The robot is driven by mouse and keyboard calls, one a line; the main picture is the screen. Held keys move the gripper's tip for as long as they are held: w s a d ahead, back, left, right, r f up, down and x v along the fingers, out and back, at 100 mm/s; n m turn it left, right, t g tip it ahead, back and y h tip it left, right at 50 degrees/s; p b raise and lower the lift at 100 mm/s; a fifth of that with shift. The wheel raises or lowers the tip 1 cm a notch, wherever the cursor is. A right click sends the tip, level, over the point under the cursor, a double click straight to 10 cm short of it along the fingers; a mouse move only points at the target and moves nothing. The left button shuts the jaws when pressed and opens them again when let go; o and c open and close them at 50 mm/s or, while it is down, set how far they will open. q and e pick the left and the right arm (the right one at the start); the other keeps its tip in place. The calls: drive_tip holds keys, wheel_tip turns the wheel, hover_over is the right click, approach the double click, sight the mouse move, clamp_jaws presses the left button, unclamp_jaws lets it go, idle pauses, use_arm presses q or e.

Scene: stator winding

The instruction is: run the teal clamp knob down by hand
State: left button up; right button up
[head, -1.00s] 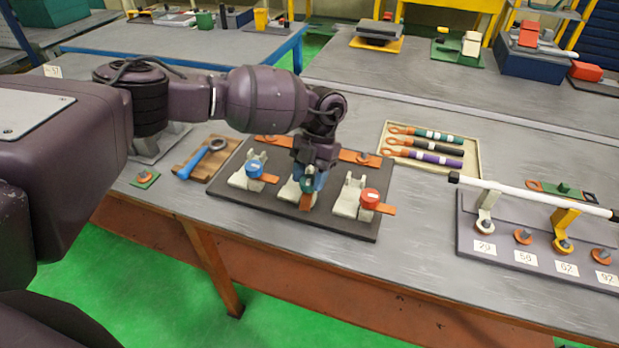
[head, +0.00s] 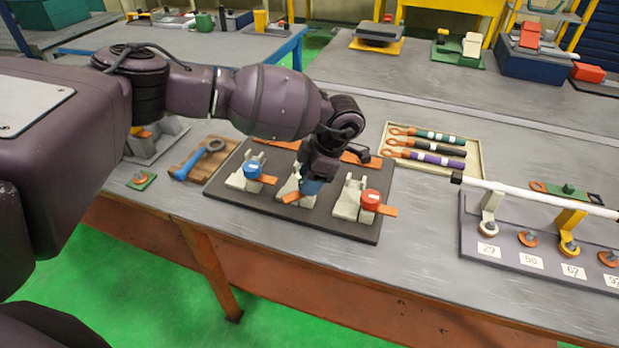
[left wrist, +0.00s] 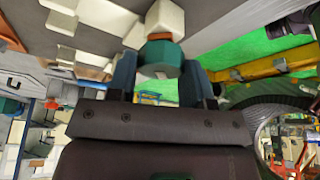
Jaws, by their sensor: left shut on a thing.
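The teal clamp knob (left wrist: 161,58) sits between the two blue fingers of my left gripper (left wrist: 160,75) in the left wrist view. The fingers are shut on it from both sides. In the head view my left gripper (head: 309,188) points down over the middle clamp (head: 287,190) of the dark board, and it hides the knob there. The pale clamp body and an orange strip (head: 291,197) show just left of the fingers. My right gripper is in neither view.
The dark board (head: 345,229) also bears a blue-knob clamp (head: 253,168) on the left and a red-knob clamp (head: 371,196) on the right, both close by. A blue wrench (head: 190,165) lies left; a tray of tools (head: 471,143) lies behind right.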

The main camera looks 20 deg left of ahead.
use_arm(q)
drive_tip(key=shift+w+r+m+t, duration=0.15)
drive_tip(key=shift+m+t, duration=0.2)
drive_tip(key=shift+m, duration=0.45)
drive_tip(key=shift+r+m+t, duration=0.15)
drive_tip(key=shift+m+t, duration=0.2)
drive_tip(key=shift+m, duration=0.45)
